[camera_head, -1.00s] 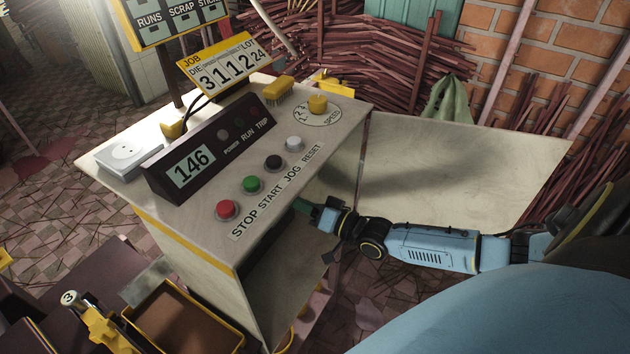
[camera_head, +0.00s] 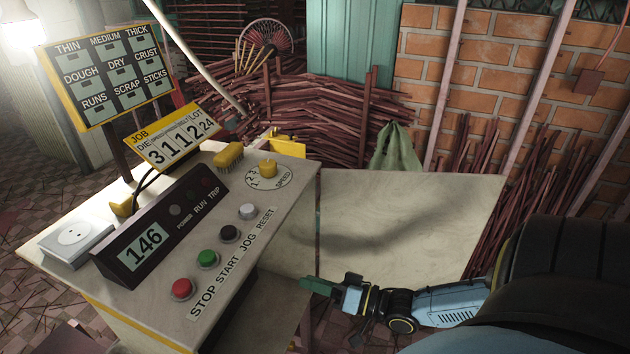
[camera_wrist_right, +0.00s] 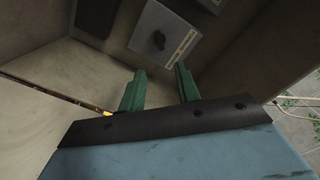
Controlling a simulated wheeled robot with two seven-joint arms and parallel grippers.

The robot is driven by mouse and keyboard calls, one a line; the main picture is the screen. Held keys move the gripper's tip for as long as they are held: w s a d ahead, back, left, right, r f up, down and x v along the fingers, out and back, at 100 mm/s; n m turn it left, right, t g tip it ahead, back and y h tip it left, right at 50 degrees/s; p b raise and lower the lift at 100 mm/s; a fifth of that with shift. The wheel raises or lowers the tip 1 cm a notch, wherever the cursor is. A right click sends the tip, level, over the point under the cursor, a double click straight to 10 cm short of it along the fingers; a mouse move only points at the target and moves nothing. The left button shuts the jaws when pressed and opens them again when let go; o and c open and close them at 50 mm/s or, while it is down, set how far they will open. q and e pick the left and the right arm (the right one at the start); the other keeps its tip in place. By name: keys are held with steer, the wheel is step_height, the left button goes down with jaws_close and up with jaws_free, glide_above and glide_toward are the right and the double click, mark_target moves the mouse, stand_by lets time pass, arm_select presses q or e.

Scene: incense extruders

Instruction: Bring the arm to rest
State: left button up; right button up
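My right gripper (camera_head: 318,287) reaches in from the lower right in the head view, with green fingers at the end of a blue arm. It is beside the right edge of the control console (camera_head: 262,262), apart from the buttons. In the right wrist view, its two green fingers (camera_wrist_right: 160,88) are spread with an empty gap between them. Beyond them is a grey box with a black knob (camera_wrist_right: 158,40). My left gripper is in neither current view.
The console carries a red button (camera_head: 182,289), a green button (camera_head: 207,259), a black button (camera_head: 230,234) and a white button (camera_head: 247,211). Its display (camera_head: 143,245) reads 146. A bare pale tabletop (camera_head: 410,215) lies to the right. Bundled sticks (camera_head: 330,105) are stacked behind.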

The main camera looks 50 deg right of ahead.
stand_by(0.4)
steer(key=s+d+f+n+g+h, duration=0.1)
steer(key=s+f+n+g+h, duration=0.2)
steer(key=f, duration=0.9)
steer(key=s+d+f+g+h, duration=0.1)
steer(key=s+f+g+h, duration=0.3)
steer(key=f, duration=0.7)
steer(key=s+a+f+n+g, duration=0.2)
steer(key=s+a+f+g, duration=0.2)
steer(key=s+f, duration=0.4)
steer(key=s+a+f+n+g, duration=0.2)
steer(key=s+a+f+g, duration=0.2)
steer(key=s, duration=1.2)
steer(key=a+f, duration=0.3)
steer(key=f, duration=0.1)
steer(key=shift+s+a+f+g, duration=0.15)
steer(key=shift+s+a+g, duration=0.05)
steer(key=shift+s+g, duration=0.15)
